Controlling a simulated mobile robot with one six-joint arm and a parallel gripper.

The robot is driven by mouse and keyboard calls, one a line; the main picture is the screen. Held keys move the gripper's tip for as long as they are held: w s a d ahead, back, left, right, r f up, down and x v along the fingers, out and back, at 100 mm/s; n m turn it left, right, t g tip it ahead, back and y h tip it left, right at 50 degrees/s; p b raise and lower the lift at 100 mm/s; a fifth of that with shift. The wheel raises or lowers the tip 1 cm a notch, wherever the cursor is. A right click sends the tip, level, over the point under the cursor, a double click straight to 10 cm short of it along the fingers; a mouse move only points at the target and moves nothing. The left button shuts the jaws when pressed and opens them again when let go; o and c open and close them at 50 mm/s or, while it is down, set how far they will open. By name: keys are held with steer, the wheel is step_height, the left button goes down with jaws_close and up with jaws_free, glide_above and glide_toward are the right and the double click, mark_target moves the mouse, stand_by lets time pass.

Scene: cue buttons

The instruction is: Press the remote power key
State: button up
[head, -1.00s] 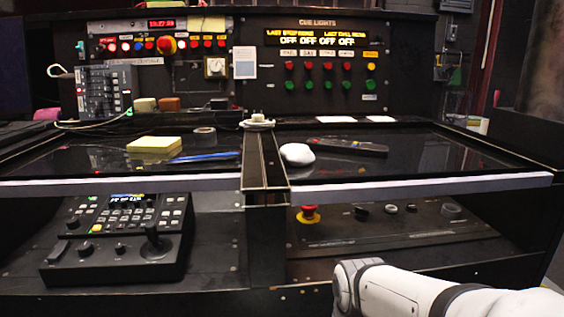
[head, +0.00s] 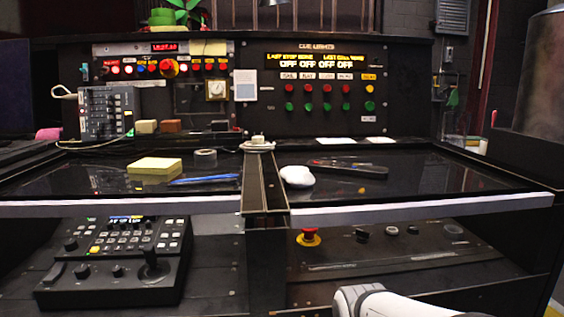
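A black control unit (head: 120,258) with a small lit display, a joystick and several small keys sits on the lower shelf at left. A slim dark object (head: 345,164) lies on the glass top right of the central post; it may be a remote, but its keys are too small to tell. I cannot make out which key is a power key on either. A white part of my arm (head: 375,300) shows at the bottom right, below and apart from both. My gripper is not in view.
The glass desk top (head: 450,182) has a pale front edge. On it are a yellow pad (head: 155,168), blue pens (head: 205,180), tape (head: 205,158) and a white mouse-like object (head: 297,177). A central post (head: 263,195) divides it.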

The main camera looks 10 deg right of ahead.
jaws_close()
stand_by(1.3)
